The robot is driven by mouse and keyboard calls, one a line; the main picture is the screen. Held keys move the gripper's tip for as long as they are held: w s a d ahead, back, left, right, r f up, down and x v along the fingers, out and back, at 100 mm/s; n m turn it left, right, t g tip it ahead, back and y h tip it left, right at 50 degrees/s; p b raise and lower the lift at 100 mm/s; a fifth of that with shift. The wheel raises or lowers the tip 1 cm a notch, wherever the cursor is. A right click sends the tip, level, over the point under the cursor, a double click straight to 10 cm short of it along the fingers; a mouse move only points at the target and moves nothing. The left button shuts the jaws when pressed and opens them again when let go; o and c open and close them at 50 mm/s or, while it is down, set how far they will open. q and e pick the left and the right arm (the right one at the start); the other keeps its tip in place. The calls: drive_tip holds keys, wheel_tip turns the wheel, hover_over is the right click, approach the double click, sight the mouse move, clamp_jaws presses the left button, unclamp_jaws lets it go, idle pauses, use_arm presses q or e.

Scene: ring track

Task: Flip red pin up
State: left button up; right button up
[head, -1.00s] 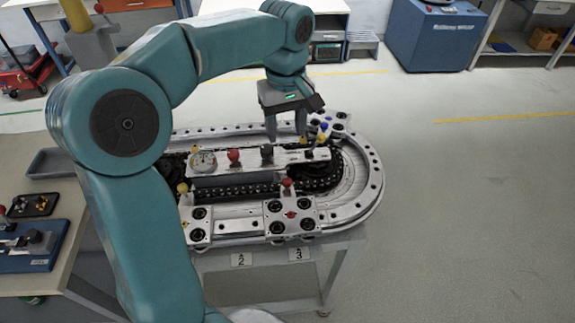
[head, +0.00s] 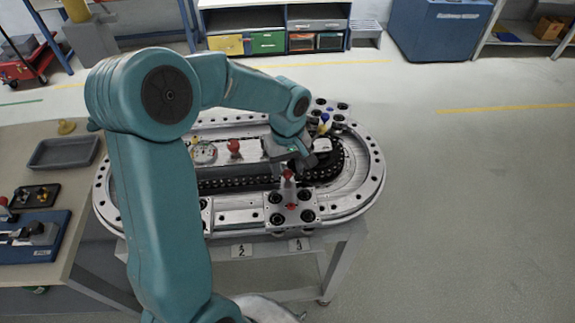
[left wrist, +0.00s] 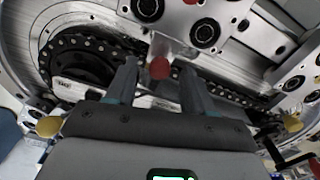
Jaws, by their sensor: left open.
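The red pin (head: 288,175) has a round red knob and stands on the front carriage (head: 292,208) of the ring track (head: 365,190). In the left wrist view the red pin (left wrist: 160,69) shows its knob end, with a pale metal part behind it. My left gripper (head: 298,164) is just behind and above the pin in the head view. In the left wrist view my left gripper (left wrist: 159,77) is open, with one finger on each side of the knob and gaps visible. Whether the knob lies fully between the fingertips in depth is unclear. My right gripper is out of view.
A red knob (head: 234,147) and a round gauge (head: 204,153) sit on the central panel, left of my gripper. Another carriage with a blue knob (head: 325,118) stands behind. A bench with a grey tray (head: 63,152) is at left. The floor at right is clear.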

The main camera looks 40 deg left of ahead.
sight(287, 172)
use_arm(q)
drive_tip(key=shift+f, duration=0.25)
drive_tip(key=shift+s, duration=0.1)
clamp_jaws()
drive_tip(key=shift+r, duration=0.95)
unclamp_jaws()
wheel_tip(287, 172, up, 16)
drive_tip(key=shift+r, duration=0.25)
drive_tip(key=shift+f, duration=0.1)
